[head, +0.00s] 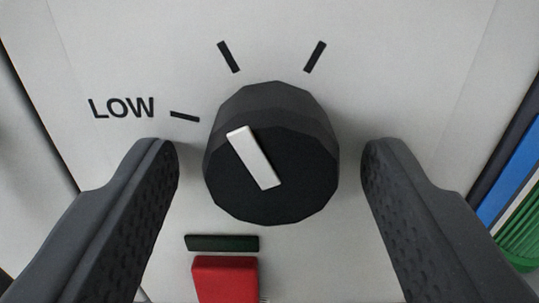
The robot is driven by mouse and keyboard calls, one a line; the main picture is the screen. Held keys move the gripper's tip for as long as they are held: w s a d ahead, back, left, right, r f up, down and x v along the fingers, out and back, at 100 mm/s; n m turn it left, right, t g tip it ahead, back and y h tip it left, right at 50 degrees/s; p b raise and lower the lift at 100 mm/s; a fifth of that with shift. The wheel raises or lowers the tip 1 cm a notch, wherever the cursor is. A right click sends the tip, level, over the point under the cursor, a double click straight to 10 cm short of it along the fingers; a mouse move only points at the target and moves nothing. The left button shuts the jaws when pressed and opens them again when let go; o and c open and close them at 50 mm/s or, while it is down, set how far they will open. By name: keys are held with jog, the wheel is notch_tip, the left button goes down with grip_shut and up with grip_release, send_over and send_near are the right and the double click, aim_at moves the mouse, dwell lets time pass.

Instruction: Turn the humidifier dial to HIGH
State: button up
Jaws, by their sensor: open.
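The humidifier dial (300,175) is a black faceted knob with a white pointer bar, in the middle of the head view. The bar slants toward the upper left, roughly toward the upper-left tick mark (228,57). A LOW label (122,108) with its tick mark (184,117) is at the left. Another tick mark (315,57) is at the upper right. No HIGH label shows; the right side of the panel is partly hidden by my finger. My gripper (271,165) is open, one dark finger on each side of the dial, with gaps between fingers and dial.
The pale panel (400,70) surrounds the dial. Below it are a dark green strip (222,243) and a red block (225,278), close to the left finger. Blue (512,170) and green (522,235) items stand at the right edge.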

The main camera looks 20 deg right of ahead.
jog(key=c, duration=1)
jog(key=shift+m, duration=0.3)
jog(key=m, duration=0.4)
jog(key=shift+a, duration=0.1)
jog(key=shift+m, duration=2.7)
